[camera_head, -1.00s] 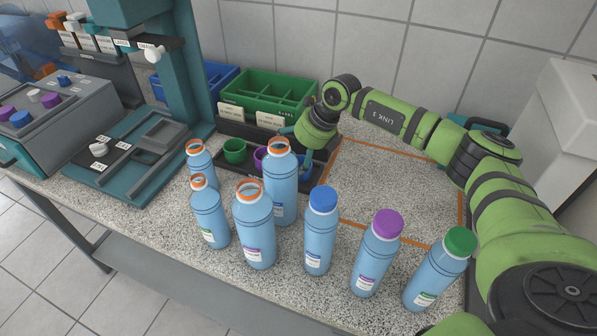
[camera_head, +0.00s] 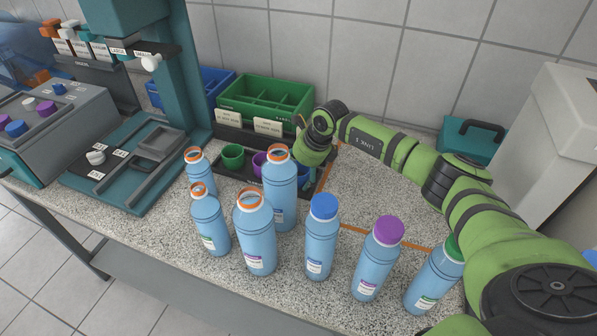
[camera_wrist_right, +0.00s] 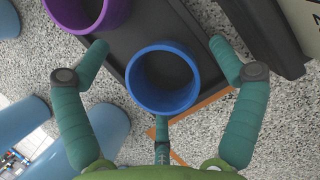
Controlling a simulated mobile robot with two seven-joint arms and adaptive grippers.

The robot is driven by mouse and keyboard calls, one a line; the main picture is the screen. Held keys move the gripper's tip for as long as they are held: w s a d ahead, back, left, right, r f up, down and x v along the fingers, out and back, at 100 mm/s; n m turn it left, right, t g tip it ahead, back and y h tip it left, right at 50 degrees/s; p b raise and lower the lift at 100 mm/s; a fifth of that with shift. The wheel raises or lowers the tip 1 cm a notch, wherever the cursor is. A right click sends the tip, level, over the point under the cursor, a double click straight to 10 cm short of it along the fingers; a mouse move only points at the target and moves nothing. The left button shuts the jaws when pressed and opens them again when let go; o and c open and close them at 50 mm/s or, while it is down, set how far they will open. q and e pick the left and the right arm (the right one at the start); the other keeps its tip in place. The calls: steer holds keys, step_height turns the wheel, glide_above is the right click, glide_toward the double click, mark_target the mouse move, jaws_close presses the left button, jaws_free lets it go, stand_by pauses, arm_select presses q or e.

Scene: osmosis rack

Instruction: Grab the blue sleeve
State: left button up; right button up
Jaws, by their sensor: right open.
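The blue sleeve (camera_wrist_right: 136,92) is an open ring standing upright in a dark tray (camera_wrist_right: 190,28), seen from above in the right wrist view. My right gripper (camera_wrist_right: 160,72) is open, with its fingers spread around the sleeve: one at left, one at right and one at the bottom. I see no clear contact; the bottom finger is very close to the rim. In the head view, my right gripper (camera_head: 304,168) is low over the tray, its fingers mostly hidden. The sleeve is largely hidden there behind a bottle and the gripper. My left gripper is not in view.
A purple sleeve (camera_head: 259,160) and a green sleeve (camera_head: 232,156) stand left in the tray. Several blue bottles, including a tall orange-necked one (camera_head: 279,195), stand in front. A green bin (camera_head: 262,105) is behind. The orange-framed area (camera_head: 385,205) at right is clear.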

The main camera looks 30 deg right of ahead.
steer(key=c, duration=0.7)
